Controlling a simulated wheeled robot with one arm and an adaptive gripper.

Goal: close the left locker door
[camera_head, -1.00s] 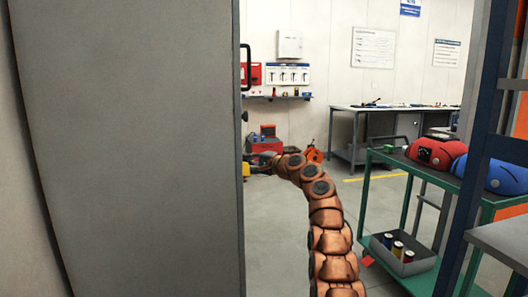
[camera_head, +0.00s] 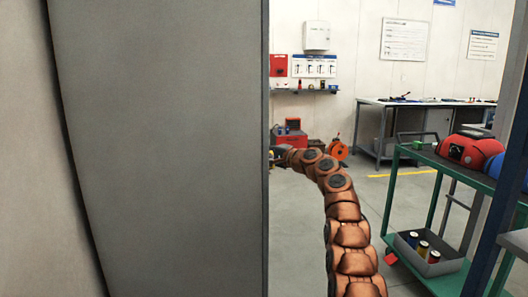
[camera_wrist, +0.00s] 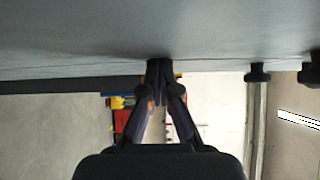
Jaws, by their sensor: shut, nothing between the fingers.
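A large grey panel, which looks like the locker door (camera_head: 160,150), fills the left half of the head view. Its right edge stands upright. My copper arm curves up past this edge, and my gripper (camera_head: 277,157) is mostly hidden behind it. In the wrist view, the grey door surface (camera_wrist: 160,25) spans the top. My gripper (camera_wrist: 160,72) is shut and empty, with its fingertips at the door's lower edge in that view; I cannot tell if they touch. Dark knobs (camera_wrist: 258,72) stick out to the right. The locker's inside is not visible.
A green cart (camera_head: 455,168) with red and blue bags (camera_head: 470,150) and a bin of cans (camera_head: 430,252) stands at the right, near a dark blue post (camera_head: 500,215). A workbench (camera_head: 420,104) is at the back.

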